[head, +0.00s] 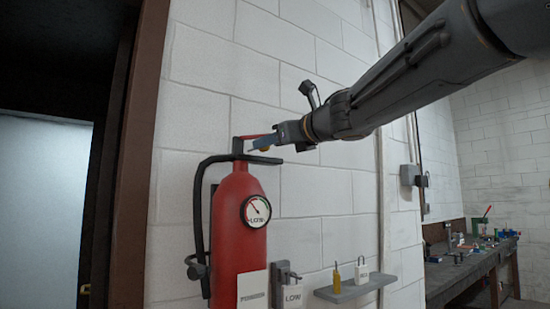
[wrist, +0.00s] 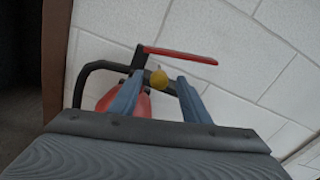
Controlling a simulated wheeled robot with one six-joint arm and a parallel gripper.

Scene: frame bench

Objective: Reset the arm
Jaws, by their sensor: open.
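My gripper (head: 262,143) is at the top of the red fire extinguisher (head: 238,225), beside its red lever (wrist: 182,55) and black lower handle. In the wrist view my gripper (wrist: 160,80) has its two blue fingers apart. A small yellow piece (wrist: 159,78) shows between the fingertips; whether they touch it, I cannot tell. My arm (head: 400,85) reaches in from the upper right. The extinguisher is upright against the wall, its black hose on the left and a gauge (head: 256,211) in front. Its lower end is out of frame.
A white block wall (head: 330,200) stands close behind. A cluttered workbench (head: 465,262) is at right, a brown door frame (head: 140,160) at left.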

